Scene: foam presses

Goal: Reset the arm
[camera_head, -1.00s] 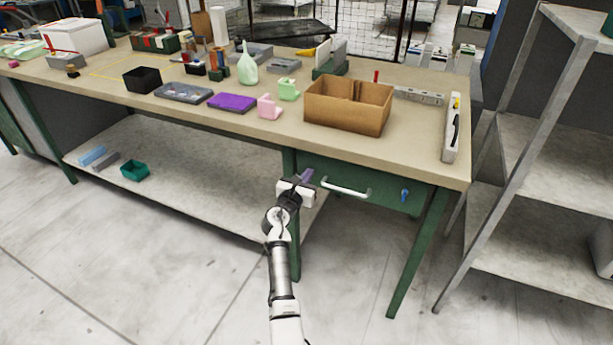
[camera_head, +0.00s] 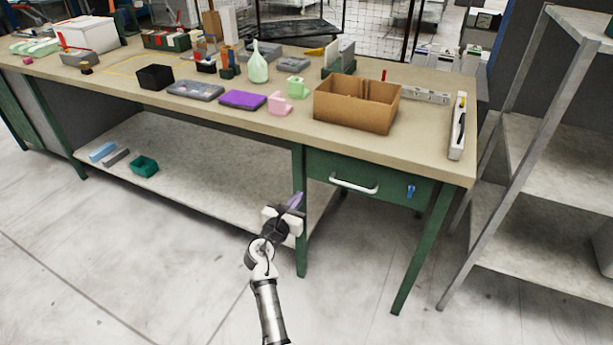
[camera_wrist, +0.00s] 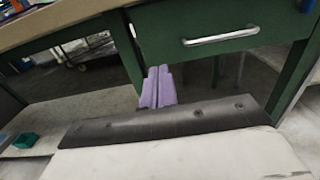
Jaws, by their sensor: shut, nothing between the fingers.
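My gripper (camera_head: 295,200) is low in front of the workbench, beside the green leg left of the drawer. Its purple fingers also show in the wrist view (camera_wrist: 158,87), side by side and closed together with nothing between them. The green drawer (camera_head: 325,166) with its white handle (camera_head: 354,184) is beyond and to the right of the fingers. The drawer also shows in the wrist view (camera_wrist: 265,30), above and right of the fingertips. I see no contact between the gripper and the bench.
The workbench top (camera_head: 290,129) holds a cardboard box (camera_head: 352,108), a purple tray (camera_head: 242,100), a green bottle (camera_head: 258,68) and several other things. A lower shelf (camera_head: 205,170) holds a teal bin (camera_head: 144,166). A grey rack (camera_head: 545,210) stands at right. The floor in front is clear.

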